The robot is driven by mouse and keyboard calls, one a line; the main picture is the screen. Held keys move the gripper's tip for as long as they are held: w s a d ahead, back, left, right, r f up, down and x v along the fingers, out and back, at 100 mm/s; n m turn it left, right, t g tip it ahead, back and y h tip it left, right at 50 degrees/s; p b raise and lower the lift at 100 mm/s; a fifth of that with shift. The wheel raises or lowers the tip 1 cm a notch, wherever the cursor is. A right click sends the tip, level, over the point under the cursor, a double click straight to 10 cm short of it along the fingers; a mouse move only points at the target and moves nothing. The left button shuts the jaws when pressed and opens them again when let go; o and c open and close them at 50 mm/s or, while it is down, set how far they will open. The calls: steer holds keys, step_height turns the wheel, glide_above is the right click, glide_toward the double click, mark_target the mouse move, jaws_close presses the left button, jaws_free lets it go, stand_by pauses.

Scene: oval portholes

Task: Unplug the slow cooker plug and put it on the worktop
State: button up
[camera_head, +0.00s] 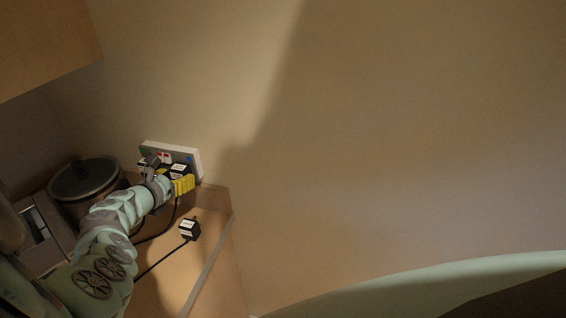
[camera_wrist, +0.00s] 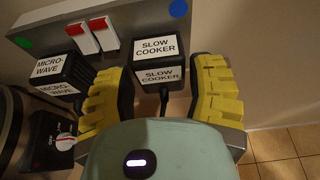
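The slow cooker plug (camera_wrist: 158,64) is a black block with white "SLOW COOKER" labels, seated in the right side of the wall socket plate (camera_wrist: 120,22). In the head view the plug (camera_head: 180,170) shows just above my gripper (camera_head: 172,178). In the wrist view my gripper (camera_wrist: 162,85) has its yellow fingers open, one on each side of the plug, with narrow gaps showing. The plug's cable hangs down between the fingers. The worktop (camera_head: 210,213) lies below the socket.
A microwave plug (camera_wrist: 64,72) sits just left of my left finger. Red switches (camera_wrist: 97,33) are above. A loose labelled black plug (camera_head: 190,230) lies on the worktop near its right edge. A lidded pot (camera_head: 85,180) stands at left.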

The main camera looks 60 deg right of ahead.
steer(key=c, duration=0.8)
steer(key=shift+c, duration=0.3)
steer(key=shift+a, duration=0.15)
jaws_close()
steer(key=shift+s+a+p, duration=0.2)
steer(key=shift+a+p, duration=0.2)
steer(key=shift+a, duration=0.2)
steer(key=shift+s+a+p, duration=0.4)
steer(key=shift+a+p, duration=0.15)
steer(key=shift+a, duration=0.3)
jaws_free()
steer(key=o, duration=0.4)
steer(key=shift+c, duration=0.2)
